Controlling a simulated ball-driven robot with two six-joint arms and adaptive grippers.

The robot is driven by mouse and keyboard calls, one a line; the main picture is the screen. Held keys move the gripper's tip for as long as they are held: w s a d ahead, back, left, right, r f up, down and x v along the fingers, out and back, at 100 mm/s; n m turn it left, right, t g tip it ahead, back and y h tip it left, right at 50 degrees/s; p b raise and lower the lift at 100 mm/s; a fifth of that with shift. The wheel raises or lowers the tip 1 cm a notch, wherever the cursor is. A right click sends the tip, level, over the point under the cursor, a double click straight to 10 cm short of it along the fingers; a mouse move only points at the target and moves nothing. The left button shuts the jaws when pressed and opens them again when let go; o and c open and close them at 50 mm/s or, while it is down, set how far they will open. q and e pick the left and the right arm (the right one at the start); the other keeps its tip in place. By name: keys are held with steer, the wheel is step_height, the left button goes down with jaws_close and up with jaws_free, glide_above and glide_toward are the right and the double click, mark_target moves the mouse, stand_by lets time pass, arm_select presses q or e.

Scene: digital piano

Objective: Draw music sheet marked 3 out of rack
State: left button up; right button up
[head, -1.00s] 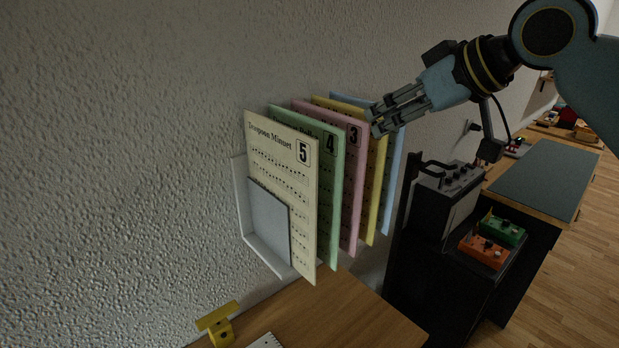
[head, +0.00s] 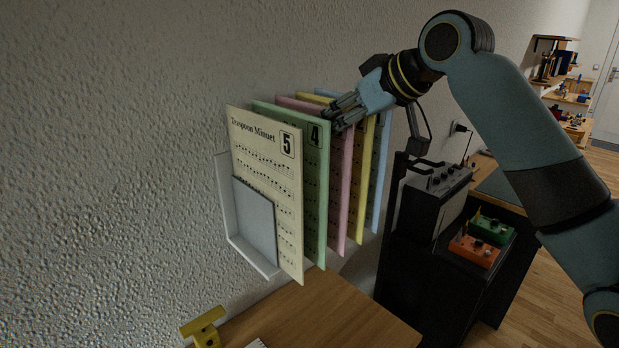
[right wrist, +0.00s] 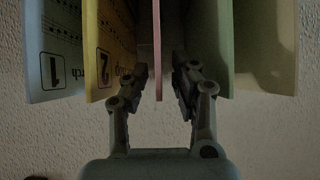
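The pink sheet marked 3 (head: 343,185) stands in the white wall rack (head: 228,205), between the green sheet marked 4 (head: 316,200) and a yellow sheet (head: 364,185). My right gripper (head: 338,118) is at the pink sheet's upper outer edge and covers its number. In the right wrist view the pink sheet (right wrist: 157,50) is edge-on between the two fingers of my right gripper (right wrist: 160,80), with gaps on both sides. The fingers are open. My left gripper is not in view.
The cream sheet marked 5 (head: 270,190) is nearest, and a blue sheet (head: 382,170) is farthest. A wooden surface (head: 320,315) with a yellow object (head: 204,327) lies below. A black amplifier (head: 432,205) and pedals stand to the right.

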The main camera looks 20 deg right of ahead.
stand_by(0.4)
steer(key=shift+p, duration=0.5)
jaws_close()
steer(key=shift+r+p, duration=0.3)
steer(key=shift+p, duration=0.35)
steer(key=shift+f, duration=0.1)
